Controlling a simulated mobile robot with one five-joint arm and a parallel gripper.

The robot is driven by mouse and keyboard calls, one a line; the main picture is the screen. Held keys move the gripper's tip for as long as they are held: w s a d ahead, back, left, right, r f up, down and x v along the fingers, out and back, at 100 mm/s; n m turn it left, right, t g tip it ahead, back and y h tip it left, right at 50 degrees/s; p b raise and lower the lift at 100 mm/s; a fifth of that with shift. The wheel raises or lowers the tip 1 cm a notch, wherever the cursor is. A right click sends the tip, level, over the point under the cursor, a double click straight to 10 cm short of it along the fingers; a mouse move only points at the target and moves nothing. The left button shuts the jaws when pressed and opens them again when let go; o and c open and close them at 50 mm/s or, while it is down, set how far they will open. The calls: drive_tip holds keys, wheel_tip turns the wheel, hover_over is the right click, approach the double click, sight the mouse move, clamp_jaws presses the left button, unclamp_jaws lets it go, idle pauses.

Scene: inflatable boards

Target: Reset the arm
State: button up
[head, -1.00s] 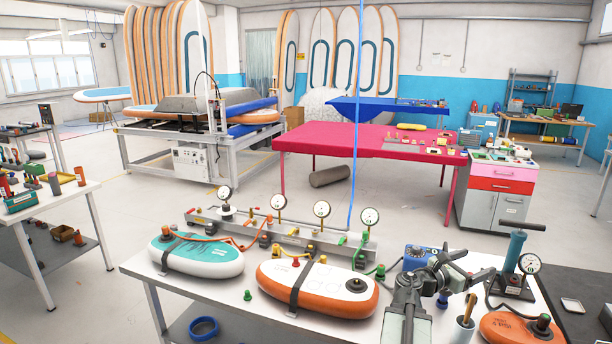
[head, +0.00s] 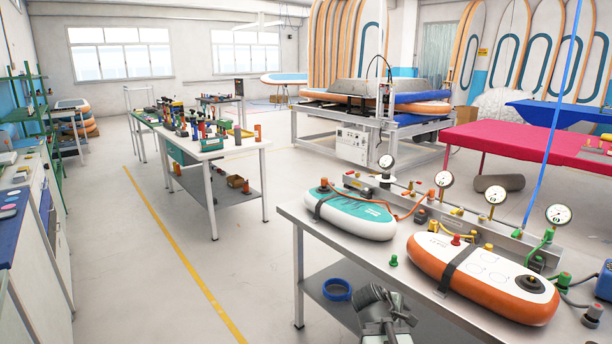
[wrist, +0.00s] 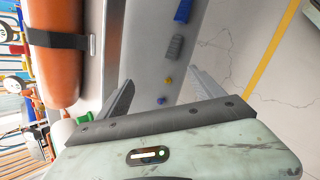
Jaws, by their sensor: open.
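My arm (head: 385,312) shows at the bottom of the head view, in front of the front edge of the metal-topped bench (head: 322,222). In the wrist view the two grey fingers of my gripper (wrist: 160,82) stand wide apart with nothing between them. The wrist view is turned sideways. It shows an orange board (wrist: 66,72) with a black strap at the left, and the grey lower shelf (wrist: 150,45) beyond the fingers. In the head view the fingers cannot be made out.
A teal-and-white board (head: 350,214) and an orange-and-white board (head: 483,278) lie on the bench by several gauges. A blue ring (head: 337,289) sits on the shelf below. Open floor with a yellow line (head: 190,262) lies to the left, before another worktable (head: 250,148).

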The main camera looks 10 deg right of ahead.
drive_tip(key=s+a+f+m+g+y, duration=0.1)
drive_tip(key=s+a+f+m+y, duration=0.15)
drive_tip(key=a, duration=0.35)
drive_tip(key=s+a+f+m+g+y, duration=0.2)
drive_tip(key=a+f+m, duration=0.15)
drive_tip(key=a, duration=0.25)
drive_tip(key=s+a+f+m+g+y, duration=0.1)
drive_tip(key=s+a+f+m+y, duration=0.1)
drive_tip(key=a+m+y, duration=0.3)
wheel_tip(320, 180, up, 14)
drive_tip(key=a+h+p, duration=0.1)
drive_tip(key=h+p, duration=0.1)
drive_tip(key=p, duration=1.1)
drive_tip(key=shift+s+a+m, duration=0.15)
drive_tip(key=shift+s+m, duration=0.15)
drive_tip(key=shift+s, duration=0.15)
